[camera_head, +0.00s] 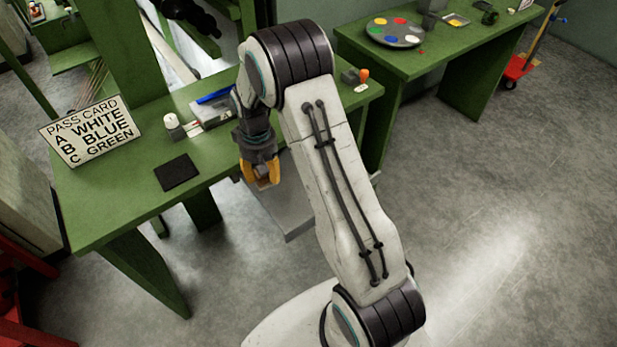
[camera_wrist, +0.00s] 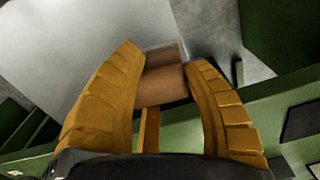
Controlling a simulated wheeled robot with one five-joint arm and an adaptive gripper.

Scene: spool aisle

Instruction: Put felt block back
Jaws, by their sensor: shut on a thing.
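My gripper (camera_head: 262,178) has orange fingers and is shut on a brown block, which I take to be the felt block (camera_wrist: 162,86). In the wrist view my gripper (camera_wrist: 165,80) has one finger on each side of the block. In the head view only a small part of the block shows between the fingertips. The gripper points down by the front edge of the green table (camera_head: 105,215), above a grey flat surface (camera_head: 287,222). I cannot tell the gap between block and surface.
On the green table are a dark square mat (camera_head: 177,172), a pass card sign (camera_head: 92,131), a white candle-like object (camera_head: 172,122) and a blue item (camera_head: 214,96). A second green table holds a round palette (camera_head: 396,32). Open floor lies at the right.

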